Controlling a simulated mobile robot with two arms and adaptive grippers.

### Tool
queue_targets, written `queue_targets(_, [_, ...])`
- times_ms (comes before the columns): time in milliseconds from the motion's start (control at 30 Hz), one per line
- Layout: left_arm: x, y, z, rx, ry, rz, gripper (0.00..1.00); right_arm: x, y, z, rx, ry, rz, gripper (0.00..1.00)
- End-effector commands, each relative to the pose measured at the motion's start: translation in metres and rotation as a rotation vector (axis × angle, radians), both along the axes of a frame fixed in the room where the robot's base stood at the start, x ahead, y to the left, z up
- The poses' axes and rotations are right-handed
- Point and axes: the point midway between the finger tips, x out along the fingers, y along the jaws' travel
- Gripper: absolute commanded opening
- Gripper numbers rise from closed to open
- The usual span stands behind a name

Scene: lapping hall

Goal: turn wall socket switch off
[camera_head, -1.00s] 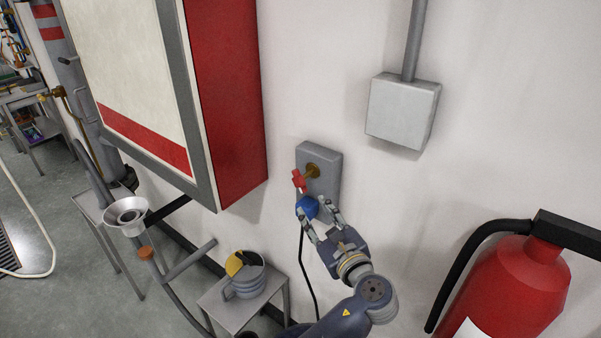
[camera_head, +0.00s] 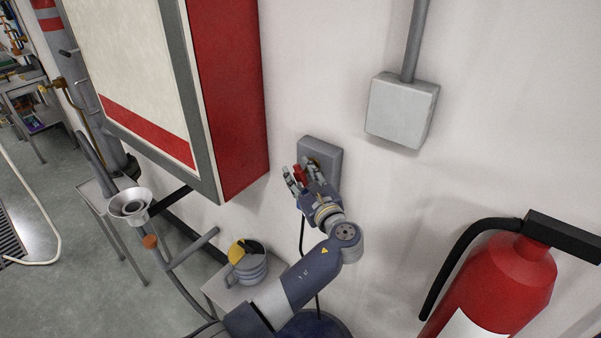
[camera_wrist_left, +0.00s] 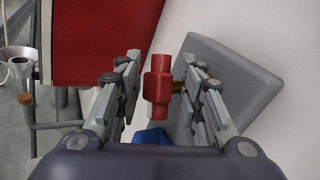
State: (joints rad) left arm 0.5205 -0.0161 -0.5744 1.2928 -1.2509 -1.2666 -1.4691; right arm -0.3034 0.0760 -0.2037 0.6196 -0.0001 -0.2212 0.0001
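The grey wall socket box (camera_head: 321,151) is fixed to the white wall. Its red switch knob (camera_head: 298,173) sits on a brass shaft and shows upright in the left wrist view (camera_wrist_left: 159,84). My left gripper (camera_head: 301,170) is at the socket, with its fingers apart on either side of the red knob. A clear gap shows between the left finger and the knob; the right finger is nearer and overlaps the brass shaft in the picture. The blue plug (camera_wrist_left: 152,137) shows partly below the knob, and my gripper hides it in the head view. My right gripper is not in view.
A red cabinet (camera_head: 228,95) juts from the wall left of the socket. A grey junction box (camera_head: 401,110) is at upper right, and a red fire extinguisher (camera_head: 497,285) at lower right. A jug (camera_head: 247,265) stands on a small table below. A black cable (camera_head: 302,235) hangs down.

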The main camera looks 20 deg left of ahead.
Motion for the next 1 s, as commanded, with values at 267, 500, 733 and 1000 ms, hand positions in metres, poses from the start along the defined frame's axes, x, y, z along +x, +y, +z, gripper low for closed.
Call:
queue_targets(267, [0.000,0.000,0.000,0.000,0.000,0.000,0.11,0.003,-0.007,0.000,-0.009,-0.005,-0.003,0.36])
queue_targets(500, [0.000,0.000,0.000,0.000,0.000,0.000,0.00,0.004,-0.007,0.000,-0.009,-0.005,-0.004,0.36])
queue_targets(733, [0.000,0.000,0.003,-0.035,0.013,0.001,0.00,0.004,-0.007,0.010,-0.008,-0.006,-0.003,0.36])
queue_targets(1000, [0.000,0.000,0.006,-0.186,0.066,0.001,0.00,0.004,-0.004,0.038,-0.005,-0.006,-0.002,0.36])
